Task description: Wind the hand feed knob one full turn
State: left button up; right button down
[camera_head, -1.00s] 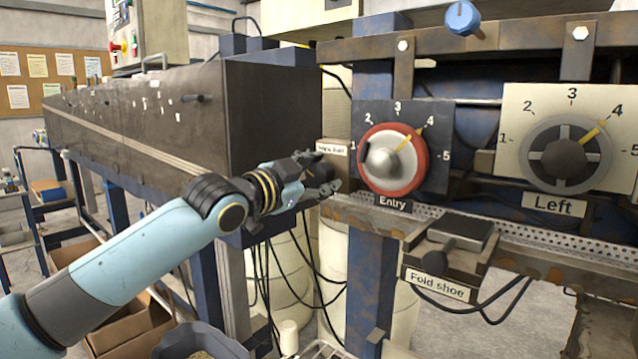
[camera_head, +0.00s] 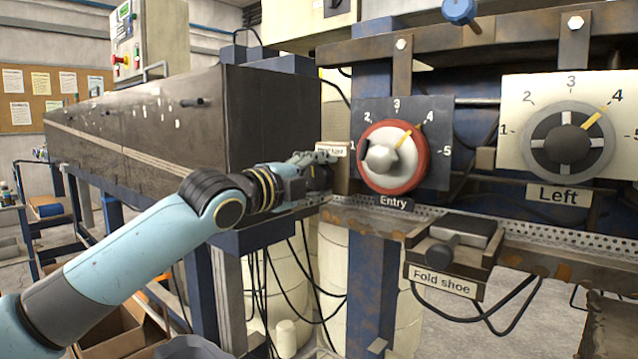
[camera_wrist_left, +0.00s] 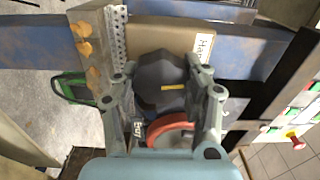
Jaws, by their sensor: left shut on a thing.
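The hand feed knob (camera_wrist_left: 160,78) is a dark, many-sided knob with a short yellow mark on its face, lying level across the wrist picture. My left gripper (camera_wrist_left: 163,92) has one finger on each side of it and is shut on it. In the head view my left gripper (camera_head: 322,168) is at the small box left of the Entry dial, and its fingers mostly hide the knob. The box's label (camera_wrist_left: 203,47) is partly cut off in the wrist view; it begins "Han". My right gripper is not in view.
The red-ringed Entry dial (camera_head: 418,160) is close to the right of my left gripper, its pointer near 4. The Left dial (camera_head: 567,148) and the Fold shoe block (camera_head: 462,243) are farther right. A long dark machine housing (camera_head: 270,115) stands behind my left arm.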

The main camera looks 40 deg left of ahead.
aim_at(315, 179)
pick_arm(q)
jog(key=shift+f+m, duration=0.15)
jog(key=shift+m, duration=0.75)
jog(key=shift+b, duration=0.3)
jog(key=o, duration=1.2)
jog(key=shift+s, duration=0.15)
jog(key=s, duration=0.5)
jog(key=shift+s+a, duration=0.3)
jog(key=shift+s, duration=0.85)
